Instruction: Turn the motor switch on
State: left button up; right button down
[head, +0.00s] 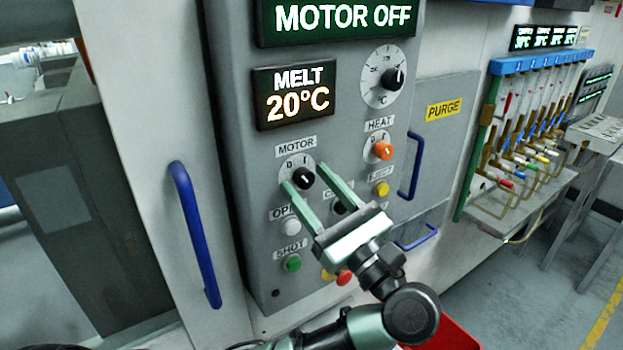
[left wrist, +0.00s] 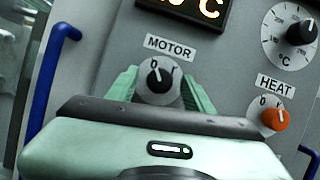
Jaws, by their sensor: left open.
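The motor switch (head: 303,178) is a black knob on a pale round dial under the MOTOR label, on the grey control panel. It also shows in the left wrist view (left wrist: 158,78), where its white mark points up toward the 0. The motor display (head: 342,17) reads MOTOR OFF. My left gripper (head: 306,175) is open, its two green fingers on either side of the knob. I cannot tell whether the fingertips touch it. The lower part of the dial is hidden behind the gripper in the left wrist view. My right gripper is not in view.
The orange heat switch (head: 383,151) is to the right, below the temperature dial (head: 385,76). Push buttons, including a green one (head: 292,263) and a yellow one (head: 381,189), sit lower, close to the gripper. A blue handle (head: 195,235) stands out at the left.

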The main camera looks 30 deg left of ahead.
pick_arm(q)
grip_shut()
